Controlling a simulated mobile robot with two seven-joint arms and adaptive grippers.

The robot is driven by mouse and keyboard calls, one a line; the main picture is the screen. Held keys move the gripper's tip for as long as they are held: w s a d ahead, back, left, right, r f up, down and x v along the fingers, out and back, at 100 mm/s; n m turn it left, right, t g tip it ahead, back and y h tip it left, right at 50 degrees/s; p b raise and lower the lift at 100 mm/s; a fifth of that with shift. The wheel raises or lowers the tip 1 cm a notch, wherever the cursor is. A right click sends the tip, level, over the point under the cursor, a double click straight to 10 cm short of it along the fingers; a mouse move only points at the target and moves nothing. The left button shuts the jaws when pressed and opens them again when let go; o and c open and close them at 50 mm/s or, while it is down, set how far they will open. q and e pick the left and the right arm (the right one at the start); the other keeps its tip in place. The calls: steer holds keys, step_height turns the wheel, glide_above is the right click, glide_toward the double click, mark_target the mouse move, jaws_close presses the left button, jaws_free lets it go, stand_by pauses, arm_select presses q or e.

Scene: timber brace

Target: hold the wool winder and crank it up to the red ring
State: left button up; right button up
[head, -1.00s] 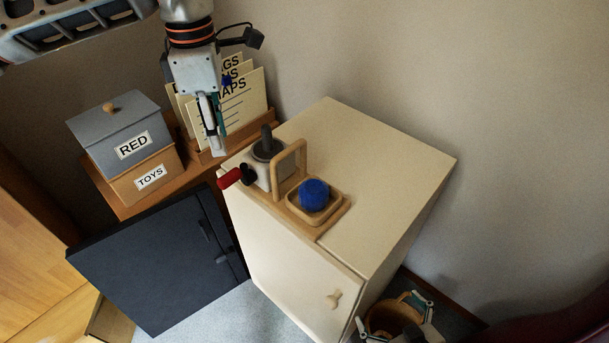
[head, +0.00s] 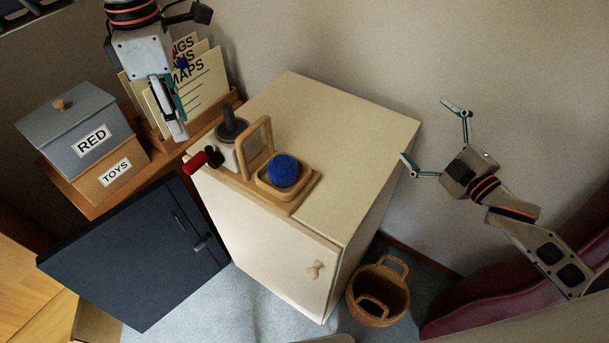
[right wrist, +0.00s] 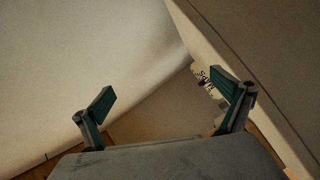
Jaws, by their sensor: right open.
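The wool winder (head: 233,153) stands on the front left of the cream cabinet top in the head view. It has a grey body, a dark upright spindle (head: 230,121), a red crank handle (head: 196,163) on its left and a wooden arch handle (head: 267,131). A blue wool ball (head: 284,171) sits in the wooden tray at its right. I cannot make out a red ring. My left gripper (head: 180,137) points down, left of the winder and apart from it; its finger gap is unclear. My right gripper (head: 423,128) is open and empty, right of the cabinet.
The cream cabinet (head: 345,133) has free top space behind and right of the winder. A card file (head: 205,90) stands behind my left gripper. A dark door (head: 135,255) is in front; a wicker basket (head: 378,296) is on the floor.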

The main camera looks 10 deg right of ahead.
mark_target(295, 176)
steer(key=s+a+m+g+y, duration=0.1)
steer(key=s+a+m+g, duration=0.1)
steer(key=a, duration=0.7)
steer(key=s+a+f+m+g+y, duration=0.1)
steer(key=s+a+m+g+y, duration=0.1)
steer(key=a, duration=0.8)
steer(key=s+a+m+g+y, duration=0.1)
steer(key=s+a+g+y, duration=0.1)
steer(key=a, duration=0.7)
steer(key=shift+s+a+f+m+g, duration=0.35)
steer(key=shift+s+g, duration=0.2)
steer(key=shift+g, duration=0.35)
steer(key=shift+a+f, duration=0.2)
steer(key=shift+a, duration=0.25)
steer(key=x, duration=0.7)
steer(key=shift+w+a, duration=0.1)
steer(key=shift+w, duration=0.1)
